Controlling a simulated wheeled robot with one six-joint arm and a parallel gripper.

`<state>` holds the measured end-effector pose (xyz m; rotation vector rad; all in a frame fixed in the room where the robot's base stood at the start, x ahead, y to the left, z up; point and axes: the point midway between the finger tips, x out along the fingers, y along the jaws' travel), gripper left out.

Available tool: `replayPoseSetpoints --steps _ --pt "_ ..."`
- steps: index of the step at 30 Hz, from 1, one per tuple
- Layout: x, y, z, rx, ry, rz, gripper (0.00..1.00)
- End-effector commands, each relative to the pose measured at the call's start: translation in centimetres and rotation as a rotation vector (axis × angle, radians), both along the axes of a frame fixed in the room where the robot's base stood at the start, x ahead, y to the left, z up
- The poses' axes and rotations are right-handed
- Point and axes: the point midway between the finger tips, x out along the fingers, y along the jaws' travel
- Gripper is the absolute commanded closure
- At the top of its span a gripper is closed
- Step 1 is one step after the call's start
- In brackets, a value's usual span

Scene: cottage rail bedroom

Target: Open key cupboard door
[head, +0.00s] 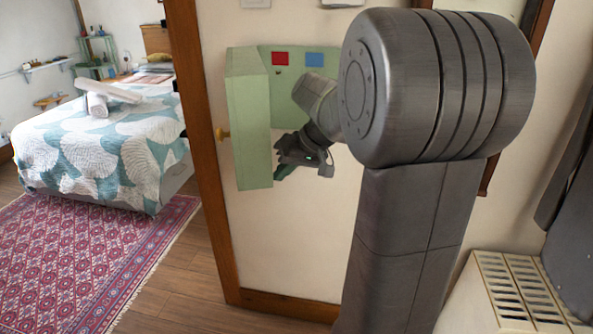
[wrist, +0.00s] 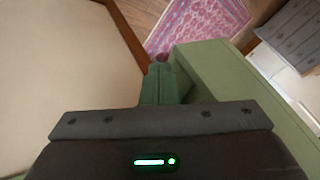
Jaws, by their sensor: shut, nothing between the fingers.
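The key cupboard is pale green and hangs on the cream wall. The cupboard's inside (head: 285,92) shows, with a red and a blue patch. My gripper (head: 281,172) is on the inner side of the door, low down, close beside it. In the wrist view the shut, empty fingers (wrist: 161,80) lie alongside the green door (wrist: 240,95). I cannot tell whether they touch it. My arm hides the cupboard's right part.
A wooden post (head: 200,140) stands just left of the door. Beyond it are a bed (head: 100,150) with a patterned cover and a red rug (head: 80,255). A slatted cream unit (head: 510,295) stands at the lower right. The floor (head: 175,275) by the rug is clear.

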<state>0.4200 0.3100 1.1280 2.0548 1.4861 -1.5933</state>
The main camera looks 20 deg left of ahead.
Motion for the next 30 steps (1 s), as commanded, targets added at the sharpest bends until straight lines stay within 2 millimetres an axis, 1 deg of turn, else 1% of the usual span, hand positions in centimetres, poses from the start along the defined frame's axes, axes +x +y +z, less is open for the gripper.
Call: replayPoseSetpoints --steps 1,6,12,21,27,30 --pt "-0.8 0.9 -0.1 0.0 0.001 0.006 1.0" --pt "-3.0 3.9 0.0 0.0 -0.002 -0.003 1.0" --pt "-4.9 7.5 0.1 0.0 -0.001 -0.128 1.0" --pt "-6.5 12.0 0.1 0.0 0.001 -0.128 1.0" --pt "-7.0 14.0 0.0 -0.001 0.0 -0.129 1.0" --pt "-7.0 14.5 0.0 0.0 0.001 -0.131 1.0"
